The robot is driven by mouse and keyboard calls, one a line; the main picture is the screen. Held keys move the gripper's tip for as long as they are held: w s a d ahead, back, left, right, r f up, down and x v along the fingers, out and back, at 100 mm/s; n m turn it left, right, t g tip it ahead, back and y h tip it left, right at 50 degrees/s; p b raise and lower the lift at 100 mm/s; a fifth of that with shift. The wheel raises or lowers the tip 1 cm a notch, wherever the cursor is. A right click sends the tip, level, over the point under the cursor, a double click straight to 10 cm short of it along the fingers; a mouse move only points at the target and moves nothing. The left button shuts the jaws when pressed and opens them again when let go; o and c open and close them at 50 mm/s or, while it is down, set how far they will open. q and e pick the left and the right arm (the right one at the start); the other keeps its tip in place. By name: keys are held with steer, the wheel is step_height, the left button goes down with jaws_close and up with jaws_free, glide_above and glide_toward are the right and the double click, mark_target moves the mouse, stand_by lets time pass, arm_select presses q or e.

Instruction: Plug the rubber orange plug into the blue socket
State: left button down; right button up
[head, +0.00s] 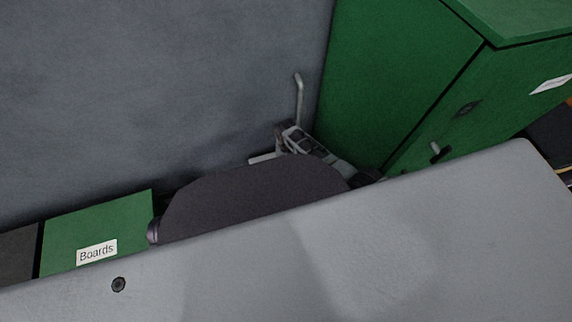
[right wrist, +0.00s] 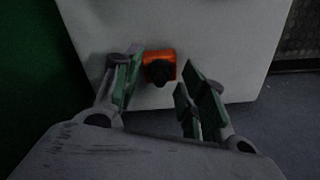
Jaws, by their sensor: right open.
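An orange, roughly square piece with a dark round middle, which looks like the rubber orange plug (right wrist: 167,57), is on a pale box face in the right wrist view. My right gripper (right wrist: 160,70) is open, with green-padded fingers to the left and right of the orange piece in the picture. I cannot tell how far the fingertips are from it, and nothing is seen gripped. I see no blue socket in either view. My left gripper does not show.
The pale box (right wrist: 215,40) stands above a grey floor (right wrist: 290,110). In the head view, a grey slab (head: 400,250) fills the front. Behind it are a dark rounded panel (head: 250,195), a green box labelled "Boards" (head: 110,215) and a tall green cabinet (head: 400,70).

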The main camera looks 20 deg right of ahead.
steer(key=shift+f, duration=0.2)
stand_by(0.4)
jaws_close()
